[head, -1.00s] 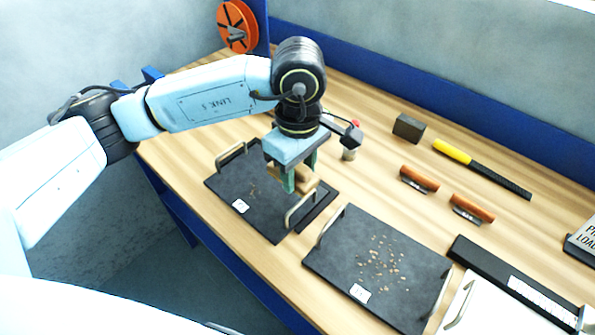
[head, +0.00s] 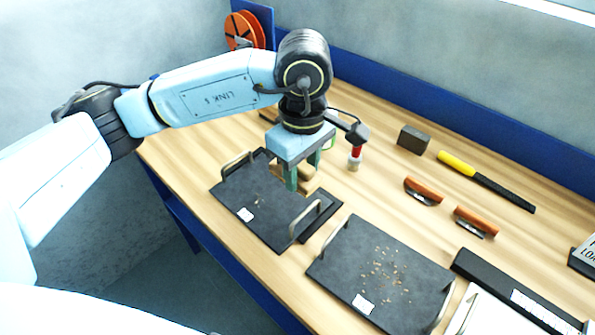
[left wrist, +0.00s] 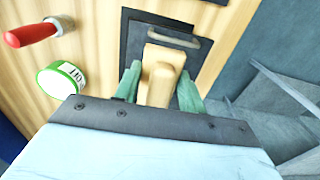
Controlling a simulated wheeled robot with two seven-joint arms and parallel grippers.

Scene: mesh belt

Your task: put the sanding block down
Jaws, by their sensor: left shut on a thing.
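My left gripper (head: 305,174) is shut on a tan, wooden-looking sanding block (head: 279,179). In the left wrist view, the block (left wrist: 160,73) sits between the green fingers of the gripper (left wrist: 158,90). The gripper points down and holds the block over the back part of the left black tray (head: 240,198). The underside of the block is hidden, so I cannot tell whether it touches anything. My right gripper is not in view.
A second black tray (head: 340,268) with scattered bits lies to the right. Two orange-handled tools (head: 424,189), a yellow-handled file (head: 457,163) and a dark block (head: 413,139) lie behind. A red-handled item (head: 355,158) stands near the gripper. Bare wood shows between them.

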